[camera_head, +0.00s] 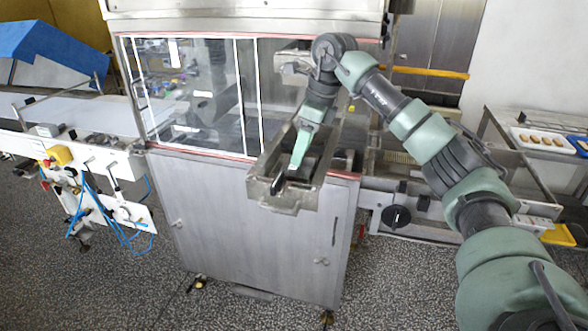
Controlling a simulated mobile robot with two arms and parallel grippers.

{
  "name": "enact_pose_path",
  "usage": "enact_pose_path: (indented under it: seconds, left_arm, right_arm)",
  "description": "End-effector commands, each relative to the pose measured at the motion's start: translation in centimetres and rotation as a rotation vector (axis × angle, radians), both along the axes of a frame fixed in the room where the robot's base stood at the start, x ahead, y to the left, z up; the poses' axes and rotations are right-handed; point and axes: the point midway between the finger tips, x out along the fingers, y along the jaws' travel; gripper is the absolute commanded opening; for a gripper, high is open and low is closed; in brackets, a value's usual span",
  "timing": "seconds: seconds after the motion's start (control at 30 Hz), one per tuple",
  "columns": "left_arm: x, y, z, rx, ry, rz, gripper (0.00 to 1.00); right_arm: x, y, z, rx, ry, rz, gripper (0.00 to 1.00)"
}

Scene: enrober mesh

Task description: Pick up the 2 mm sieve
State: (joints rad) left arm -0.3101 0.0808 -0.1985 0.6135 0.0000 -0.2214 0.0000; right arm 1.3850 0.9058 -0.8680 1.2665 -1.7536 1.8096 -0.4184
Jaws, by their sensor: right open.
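My right arm comes in from the right and bends down over a narrow steel trough (285,206) that sticks out from the front of the enrober. My right gripper (279,184) is open, low inside the near end of the trough. I cannot pick out a 2 mm sieve with certainty; my wrist and the trough walls hide part of the trough's inside. Whether the gripper touches anything there cannot be told. My left gripper is not in view.
The enrober's steel cabinet (250,225) stands below a clear window (195,90). A white conveyor (85,112) joins it at the left, with hoses below. At the right are a white tray (518,140) with small brown pieces and a yellow tray (558,236). The speckled floor in front is mostly clear.

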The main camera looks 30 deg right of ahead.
Motion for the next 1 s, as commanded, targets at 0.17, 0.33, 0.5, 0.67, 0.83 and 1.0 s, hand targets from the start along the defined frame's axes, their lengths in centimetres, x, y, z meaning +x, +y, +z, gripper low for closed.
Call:
enact_pose_path:
  seconds: [0.17,0.33,0.5,0.67,0.83,1.0]
  left_arm:
    - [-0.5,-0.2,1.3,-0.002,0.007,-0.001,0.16]
    - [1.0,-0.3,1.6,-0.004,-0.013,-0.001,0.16]
    - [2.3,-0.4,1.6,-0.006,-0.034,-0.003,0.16]
    - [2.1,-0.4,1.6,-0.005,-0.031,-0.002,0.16]
    - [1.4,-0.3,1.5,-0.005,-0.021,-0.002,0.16]
    - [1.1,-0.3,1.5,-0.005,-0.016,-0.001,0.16]
  right_arm:
    - [0.4,0.6,-2.6,0.0,0.005,0.001,0.53]
    - [0.7,0.9,-3.8,0.001,0.002,0.002,0.53]
    - [0.7,0.9,-3.8,0.001,0.0,0.001,0.53]
    - [0.7,0.9,-3.8,0.001,0.0,0.001,0.14]
    - [0.7,0.9,-3.7,0.001,0.0,0.001,0.0]
    - [0.7,0.9,-3.6,0.0,-0.001,0.001,0.0]
